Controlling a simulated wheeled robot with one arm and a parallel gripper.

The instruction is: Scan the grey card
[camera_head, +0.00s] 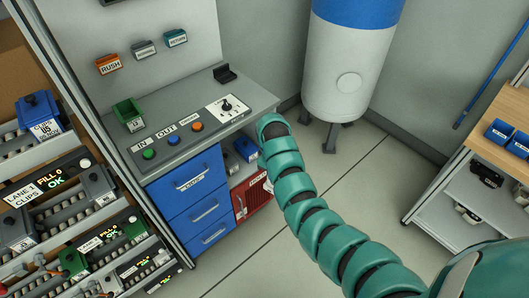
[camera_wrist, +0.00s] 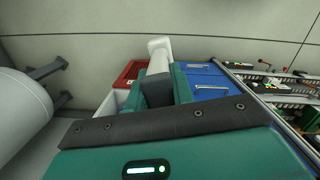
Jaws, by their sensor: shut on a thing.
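My gripper (camera_wrist: 157,86) is shut on a pale, handle-shaped thing (camera_wrist: 158,58) with a wider far end, in the wrist view; I cannot tell exactly what it is. In the head view my teal arm bends down beside the grey counter (camera_head: 188,142), and the gripper is hidden. I cannot make out a loose grey card for certain. A grey piece labelled NORMAL (camera_head: 143,49) is on the wall between an orange RUSH piece (camera_head: 108,64) and a teal RETURN piece (camera_head: 176,38). A black stand-like thing (camera_head: 225,74) is at the counter's back.
Blue drawers (camera_head: 190,186) and a red crate (camera_head: 257,196) are below. A lane rack (camera_head: 75,195) stands left, a white tank (camera_head: 350,60) behind. Floor between is clear.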

